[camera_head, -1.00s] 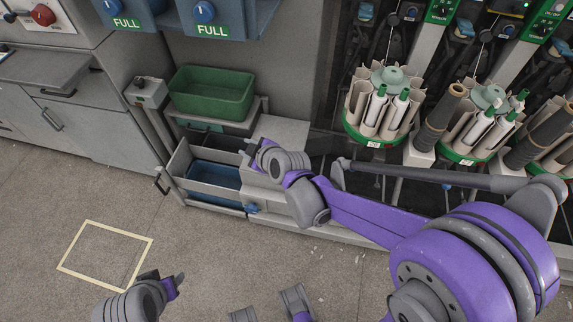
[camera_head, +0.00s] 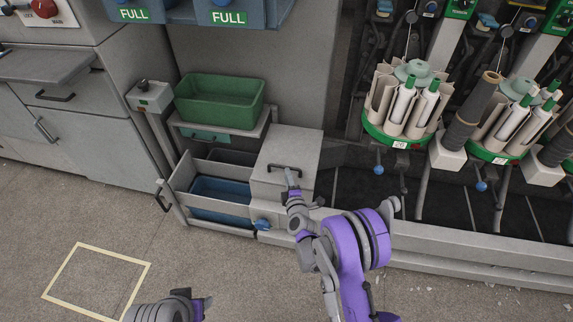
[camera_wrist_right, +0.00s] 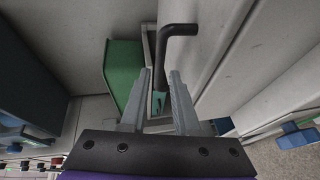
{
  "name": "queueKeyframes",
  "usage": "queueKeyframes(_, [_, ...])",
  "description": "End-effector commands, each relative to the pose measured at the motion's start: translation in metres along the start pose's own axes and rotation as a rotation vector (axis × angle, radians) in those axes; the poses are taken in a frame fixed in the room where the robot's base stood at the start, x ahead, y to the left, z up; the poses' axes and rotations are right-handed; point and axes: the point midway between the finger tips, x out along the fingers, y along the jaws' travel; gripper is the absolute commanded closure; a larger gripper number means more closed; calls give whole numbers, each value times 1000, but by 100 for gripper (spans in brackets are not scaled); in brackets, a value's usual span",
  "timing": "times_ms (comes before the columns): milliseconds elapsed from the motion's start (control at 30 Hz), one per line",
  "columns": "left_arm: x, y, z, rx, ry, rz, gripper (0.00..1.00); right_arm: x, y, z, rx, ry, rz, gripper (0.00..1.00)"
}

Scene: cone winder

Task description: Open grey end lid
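The grey end lid (camera_head: 289,147) is the top of a grey box at the end of the machine, right of the green tub. It lies flat and closed, with a dark bar handle (camera_head: 284,168) near its front edge. My right gripper (camera_head: 291,180) is right at the handle in the head view.
A green tub (camera_head: 219,99) sits on a shelf left of the lid, above an open drawer with a blue bin (camera_head: 220,195). A blue knob (camera_head: 262,224) sticks out below. Cone carriers (camera_head: 408,127) stand to the right. The floor in front is clear.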

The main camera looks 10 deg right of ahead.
Motion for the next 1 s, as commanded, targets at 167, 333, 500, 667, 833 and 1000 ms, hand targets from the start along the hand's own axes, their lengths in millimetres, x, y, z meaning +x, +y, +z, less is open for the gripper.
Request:
queueKeyframes(167, [6, 0, 1, 0, -1, 0, 50, 37, -1, 0, 0, 0, -1, 70])
queueKeyframes(333, [12, 0, 2, 0, -2, 0, 50, 66, -1, 0, 1, 1, -1, 70])
queueKeyframes(500, [16, 0, 3, 0, -2, 0, 50, 83, -1, 0, 1, 1, -1, 70])
queueKeyframes(667, [16, 0, 3, 0, -1, 0, 50, 88, 0, 0, 1, 1, -1, 70])
queueKeyframes(833, [16, 0, 3, 0, -2, 0, 50, 87, 0, 0, 1, 1, -1, 70])
queueKeyframes(1000, [16, 0, 3, 0, -2, 0, 50, 87, 0, 0, 1, 1, -1, 96])
